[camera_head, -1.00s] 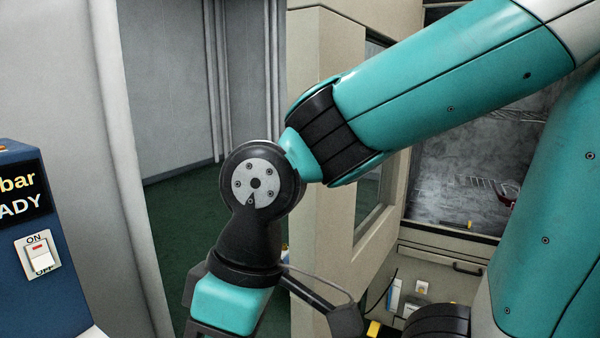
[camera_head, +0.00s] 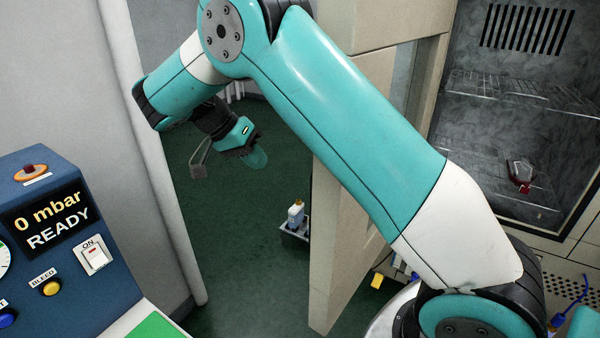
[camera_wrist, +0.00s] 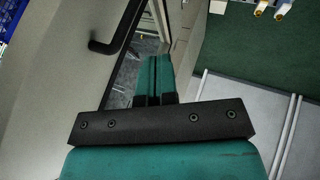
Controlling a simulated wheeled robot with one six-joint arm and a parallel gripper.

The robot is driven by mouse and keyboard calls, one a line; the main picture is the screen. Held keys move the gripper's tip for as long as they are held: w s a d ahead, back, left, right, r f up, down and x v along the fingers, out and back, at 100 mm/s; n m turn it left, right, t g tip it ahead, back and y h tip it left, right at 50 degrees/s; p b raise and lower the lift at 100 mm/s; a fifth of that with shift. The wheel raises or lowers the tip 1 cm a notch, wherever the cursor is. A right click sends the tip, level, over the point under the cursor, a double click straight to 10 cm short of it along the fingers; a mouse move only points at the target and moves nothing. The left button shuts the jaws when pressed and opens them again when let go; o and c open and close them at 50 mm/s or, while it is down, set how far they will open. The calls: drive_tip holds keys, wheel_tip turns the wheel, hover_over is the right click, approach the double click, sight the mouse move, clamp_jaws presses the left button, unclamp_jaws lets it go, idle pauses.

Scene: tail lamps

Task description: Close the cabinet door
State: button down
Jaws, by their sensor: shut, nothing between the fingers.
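The beige cabinet door (camera_head: 330,260) stands open in the middle of the head view, partly hidden behind my arm. The open cabinet (camera_head: 520,110) to its right shows a grey interior with wire shelves and a red lamp (camera_head: 520,175) on one shelf. My gripper (camera_head: 258,160) is shut and empty, to the left of the door's upper part. In the wrist view, my teal fingertips (camera_wrist: 154,65) are together, near a beige windowed panel with a black handle (camera_wrist: 112,42), probably the door. I cannot tell if they touch it.
A blue control box (camera_head: 60,240) reading "0 mbar READY" stands at the left front. A grey wall (camera_head: 150,200) rises behind it. A small trolley with a white bottle (camera_head: 296,214) is on the green floor (camera_head: 225,240) left of the door.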

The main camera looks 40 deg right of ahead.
drive_tip(key=s+d+f+p, duration=0.1)
drive_tip(key=s+d+f, duration=0.5)
drive_tip(key=d+f, duration=0.1)
drive_tip(key=shift+f+p, duration=0.3)
drive_tip(key=shift+f, duration=0.2)
drive_tip(key=shift+s+d, duration=0.1)
